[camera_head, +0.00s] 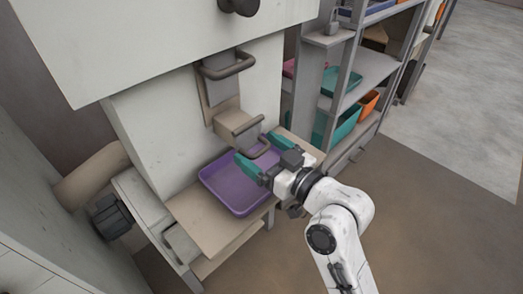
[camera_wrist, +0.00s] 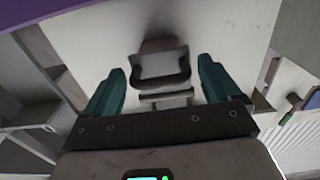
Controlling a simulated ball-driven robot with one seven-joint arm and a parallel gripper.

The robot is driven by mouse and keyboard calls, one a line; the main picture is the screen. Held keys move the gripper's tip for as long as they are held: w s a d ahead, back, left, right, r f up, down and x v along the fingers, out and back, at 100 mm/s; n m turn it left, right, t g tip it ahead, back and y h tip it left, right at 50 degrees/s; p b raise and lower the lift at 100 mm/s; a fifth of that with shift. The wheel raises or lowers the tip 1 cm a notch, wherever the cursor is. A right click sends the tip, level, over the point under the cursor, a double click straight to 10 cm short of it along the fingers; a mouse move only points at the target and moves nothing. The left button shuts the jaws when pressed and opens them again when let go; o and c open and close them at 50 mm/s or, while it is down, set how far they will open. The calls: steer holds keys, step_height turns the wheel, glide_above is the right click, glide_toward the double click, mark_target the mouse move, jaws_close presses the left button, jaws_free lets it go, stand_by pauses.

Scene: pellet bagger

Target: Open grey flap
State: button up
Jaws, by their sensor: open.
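The grey flap (camera_head: 241,136) hangs at the mouth of the chute on the front of the pale machine, with a dark loop handle (camera_head: 262,150) at its lower end. The flap looks closed, hanging down. In the wrist view, the flap (camera_wrist: 160,66) and its dark handle lie between my fingers. My gripper (camera_head: 255,147) is open, with its two teal fingers on either side of the handle. I cannot tell whether a finger touches it. My gripper also shows in the wrist view (camera_wrist: 161,67).
A purple tray (camera_head: 225,190) sits on a ledge below the flap and my gripper. Another handle (camera_head: 230,66) is higher on the machine (camera_head: 165,110). A shelf (camera_head: 365,75) with teal and orange bins stands behind to the right. Open floor (camera_head: 440,190) lies to the right.

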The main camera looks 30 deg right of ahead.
steer(key=c, duration=1.4)
